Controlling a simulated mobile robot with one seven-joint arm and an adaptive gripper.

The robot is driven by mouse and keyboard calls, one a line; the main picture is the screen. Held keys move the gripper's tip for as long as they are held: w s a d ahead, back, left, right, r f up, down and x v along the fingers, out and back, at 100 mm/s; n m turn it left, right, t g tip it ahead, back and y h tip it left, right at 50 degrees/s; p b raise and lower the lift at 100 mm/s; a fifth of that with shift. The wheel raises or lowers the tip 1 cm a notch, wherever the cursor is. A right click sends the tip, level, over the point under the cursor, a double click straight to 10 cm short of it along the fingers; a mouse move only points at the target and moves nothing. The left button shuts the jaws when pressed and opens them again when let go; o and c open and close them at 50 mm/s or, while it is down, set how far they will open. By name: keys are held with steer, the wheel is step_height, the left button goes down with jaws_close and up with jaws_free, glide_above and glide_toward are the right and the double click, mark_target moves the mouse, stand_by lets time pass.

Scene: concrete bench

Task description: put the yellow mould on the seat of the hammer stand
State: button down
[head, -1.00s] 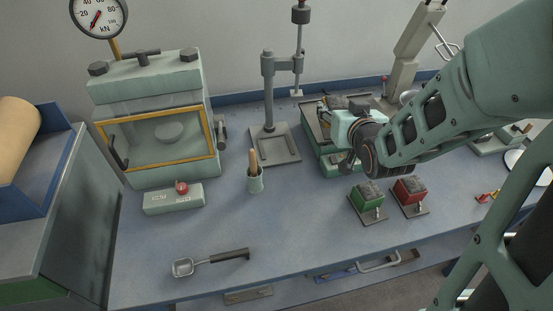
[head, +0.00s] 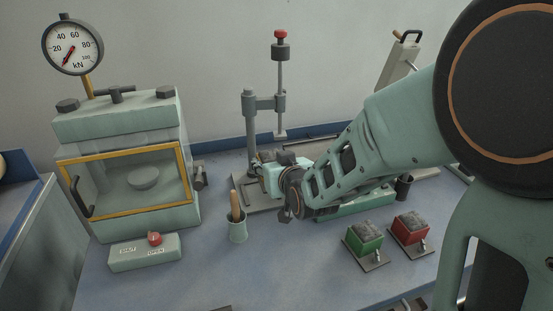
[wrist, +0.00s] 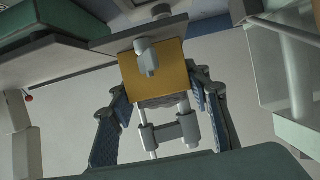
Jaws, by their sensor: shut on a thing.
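The hammer stand (head: 251,125) stands at the back middle of the bench, with a grey column, a hanging rod and a red-topped weight (head: 281,48). My gripper (head: 260,166) is low over its base, in front of the column, and hides much of the seat. In the wrist view, my gripper (wrist: 160,88) is shut on the yellow mould (wrist: 158,74), one blue-padded finger on each side. The stand's rods and clamp (wrist: 168,132) show beyond the mould. The mould is hidden in the head view. I cannot tell whether it touches the seat.
Green (head: 364,240) and red (head: 410,230) moulds stand at front right. The bench front middle is clear.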

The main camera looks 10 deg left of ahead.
steer(key=w+a+f, duration=0.1)
steer(key=f, duration=0.1)
steer(key=w+a+f+b, duration=0.2)
steer(key=a+f, duration=0.1)
steer(key=shift+w+f, duration=0.1)
steer(key=shift+f, duration=0.2)
step_height(320, 180, down, 3)
steer(key=shift+w+f+b, duration=0.1)
steer(key=shift+f+b, duration=0.05)
steer(key=shift+b, duration=1)
steer(key=c, duration=1.5)
jaws_free()
steer(key=shift+f, duration=0.2)
steer(key=o, duration=0.5)
steer(key=shift+c, duration=0.2)
steer(key=shift+r, duration=0.2)
